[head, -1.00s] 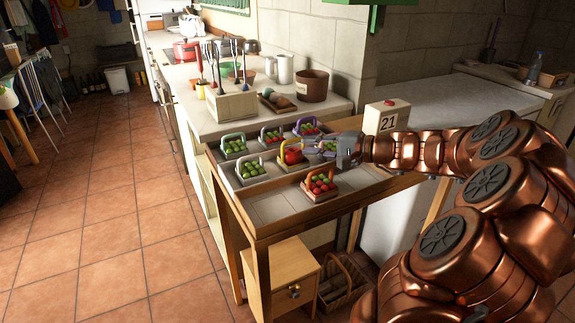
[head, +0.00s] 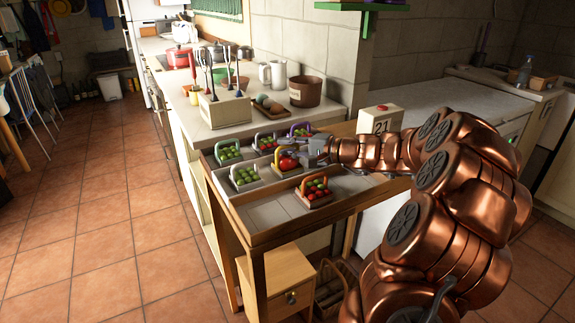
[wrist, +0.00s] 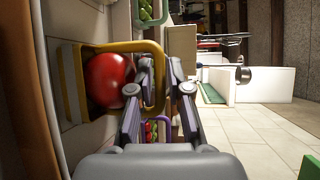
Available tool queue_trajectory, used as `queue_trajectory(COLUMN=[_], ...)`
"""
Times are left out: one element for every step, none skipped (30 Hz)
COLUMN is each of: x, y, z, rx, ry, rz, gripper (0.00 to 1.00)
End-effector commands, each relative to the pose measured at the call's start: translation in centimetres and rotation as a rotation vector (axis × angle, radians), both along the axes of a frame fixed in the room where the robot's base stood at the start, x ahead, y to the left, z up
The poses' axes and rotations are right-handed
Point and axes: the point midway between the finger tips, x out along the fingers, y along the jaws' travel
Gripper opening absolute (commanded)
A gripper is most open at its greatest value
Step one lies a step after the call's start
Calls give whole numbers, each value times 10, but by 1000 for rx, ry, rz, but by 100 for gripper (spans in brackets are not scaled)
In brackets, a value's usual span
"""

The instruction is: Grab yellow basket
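The yellow basket (head: 287,163) stands in the wooden tray with a round red fruit in it. In the wrist view its yellow handle (wrist: 155,48) rises over the red fruit (wrist: 107,80). My gripper (head: 306,152) reaches in from the right at handle height. In the wrist view my gripper (wrist: 162,68) is open, with a gap between its fingertips. The handle's outer bar lies between the two fingers, close to the left one. Whether a finger touches it is hard to tell.
An orange-handled basket (head: 315,190) stands in front. Green, pale, pink and purple-handled baskets (head: 300,131) stand around the yellow one, close together. The tray's front left part (head: 270,213) is bare. A box marked 21 (head: 379,121) stands behind my wrist.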

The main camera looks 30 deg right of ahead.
Motion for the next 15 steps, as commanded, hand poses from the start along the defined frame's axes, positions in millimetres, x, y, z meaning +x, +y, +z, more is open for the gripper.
queue_trajectory(x=[0,0,0,0,0,0,0,0,0,0,0,0,0,0,0], y=[0,0,0,0,0,0,0,0,0,0,0,0,0,0,0], z=[0,0,0,0,0,0,0,0,0,0,0,0,0,0,0], rx=[0,0,0,0,0,0,0,0,0,0,0,0,0,0,0], ry=[0,0,0,0,0,0,0,0,0,0,0,0,0,0,0], rz=[0,0,0,0,0,0,0,0,0,0,0,0,0,0,0], gripper=[18,18,18,16,13,9,6,3,0,0,0,0,0,0,0])
